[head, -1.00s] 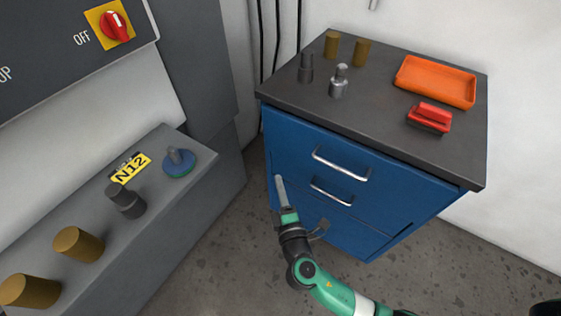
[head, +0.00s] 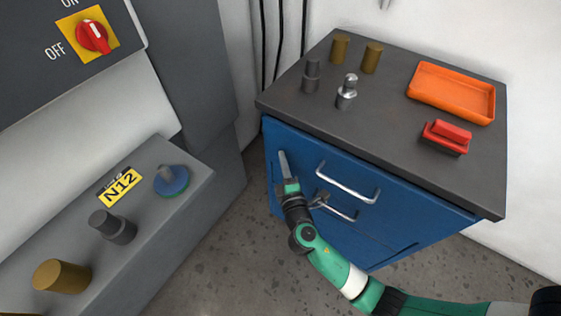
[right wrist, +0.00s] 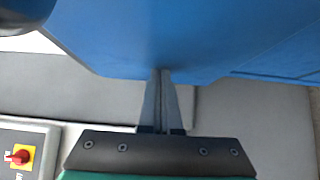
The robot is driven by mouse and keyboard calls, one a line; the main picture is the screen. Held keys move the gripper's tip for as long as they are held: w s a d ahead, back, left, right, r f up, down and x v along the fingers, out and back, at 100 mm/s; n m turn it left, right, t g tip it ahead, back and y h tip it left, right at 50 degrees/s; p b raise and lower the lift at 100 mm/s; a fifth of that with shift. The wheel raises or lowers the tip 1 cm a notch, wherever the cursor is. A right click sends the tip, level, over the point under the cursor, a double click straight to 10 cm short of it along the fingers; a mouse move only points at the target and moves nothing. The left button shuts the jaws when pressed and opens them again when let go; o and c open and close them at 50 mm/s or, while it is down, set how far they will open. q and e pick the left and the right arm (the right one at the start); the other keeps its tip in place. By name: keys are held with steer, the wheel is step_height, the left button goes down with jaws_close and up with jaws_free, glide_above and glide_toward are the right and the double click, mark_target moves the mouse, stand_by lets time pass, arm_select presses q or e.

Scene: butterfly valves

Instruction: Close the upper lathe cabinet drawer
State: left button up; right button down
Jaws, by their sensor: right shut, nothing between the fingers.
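The blue lathe cabinet (head: 400,245) stands under a dark top at the right of the head view. The upper drawer front (head: 318,155) carries a silver bar handle (head: 347,183), with a second, lower handle (head: 337,207) below it. How far the upper drawer stands out is hard to tell. My right gripper (head: 283,155) is shut and empty, its fingers in front of the left part of the upper drawer front, left of the handle. In the right wrist view the closed fingertips (right wrist: 162,73) meet the edge of the blue surface (right wrist: 190,35); contact is unclear. My left gripper is not in view.
On the cabinet top are an orange tray (head: 452,92), a red-handled block (head: 446,137) and several small cylinders. A grey ledge (head: 165,225) with parts and a machine panel with a red switch (head: 93,37) are at left. Speckled floor lies between.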

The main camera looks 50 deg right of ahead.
steer(key=shift+w+a, duration=0.2)
steer(key=shift+a, duration=0.05)
steer(key=d, duration=0.4)
steer(key=shift+w+d, duration=0.2)
steer(key=shift+d, duration=0.05)
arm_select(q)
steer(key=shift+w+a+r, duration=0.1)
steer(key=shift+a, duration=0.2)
arm_select(e)
steer(key=shift+a+f, duration=0.1)
steer(key=shift+a, duration=0.1)
steer(key=shift+a, duration=0.3)
steer(key=s+a, duration=0.3)
steer(key=a, duration=0.3)
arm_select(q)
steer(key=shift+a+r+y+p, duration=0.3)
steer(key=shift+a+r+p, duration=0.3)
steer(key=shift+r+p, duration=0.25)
arm_select(e)
glide_toward(288, 154)
steer(key=a, duration=0.3)
